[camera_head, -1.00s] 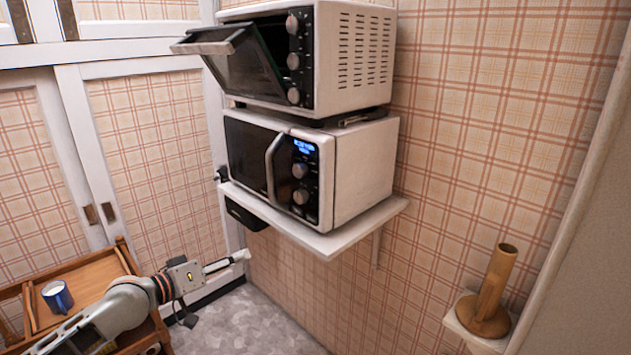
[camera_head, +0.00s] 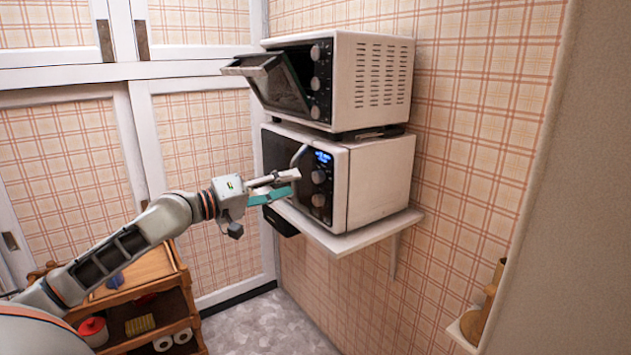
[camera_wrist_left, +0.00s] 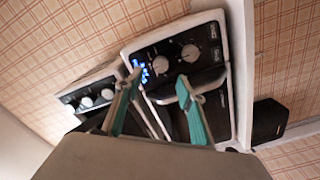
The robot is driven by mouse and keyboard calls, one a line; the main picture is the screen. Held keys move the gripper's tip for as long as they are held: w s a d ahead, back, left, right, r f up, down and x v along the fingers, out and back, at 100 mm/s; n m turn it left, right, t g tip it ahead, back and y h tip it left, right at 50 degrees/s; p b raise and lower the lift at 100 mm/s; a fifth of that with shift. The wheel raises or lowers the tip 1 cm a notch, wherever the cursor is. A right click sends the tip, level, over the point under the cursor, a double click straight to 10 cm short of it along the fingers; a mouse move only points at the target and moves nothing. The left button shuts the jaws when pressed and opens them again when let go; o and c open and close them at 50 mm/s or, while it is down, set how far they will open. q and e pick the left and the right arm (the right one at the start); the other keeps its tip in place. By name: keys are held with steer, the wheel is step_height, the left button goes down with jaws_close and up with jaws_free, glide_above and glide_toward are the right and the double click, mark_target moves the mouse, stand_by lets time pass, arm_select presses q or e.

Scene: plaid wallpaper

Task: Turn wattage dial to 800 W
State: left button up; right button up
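The white microwave (camera_head: 380,180) has a dark front panel with a lit blue display (camera_head: 323,157) and two round grey dials, an upper dial (camera_head: 318,177) and a lower dial (camera_head: 318,200). In the left wrist view, one dial (camera_wrist_left: 158,65) is beside the display and the other dial (camera_wrist_left: 190,53) is farther from it. The dial markings are too small to read. My left gripper (camera_head: 294,182) is in front of the panel, near the door handle. Its teal-lined fingers (camera_wrist_left: 158,78) are spread and empty, apart from the dials. My right gripper is out of view.
A toaster oven (camera_head: 370,80) with its door (camera_head: 275,80) hanging partly open sits above the microwave. The microwave stands on a white wall shelf (camera_head: 350,240). A wooden cart (camera_head: 165,290) is below my left arm. The microwave door handle (camera_wrist_left: 188,92) lies close to one finger.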

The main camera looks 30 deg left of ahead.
mark_target(315, 178)
arm_select(q)
steer(key=p+x, duration=0.1)
steer(key=x, duration=0.5)
steer(key=shift+a, duration=0.1)
steer(key=shift+p+x, duration=0.3)
steer(key=shift+x, duration=0.5)
steer(key=shift+f, duration=0.1)
steer(key=c, duration=1.1)
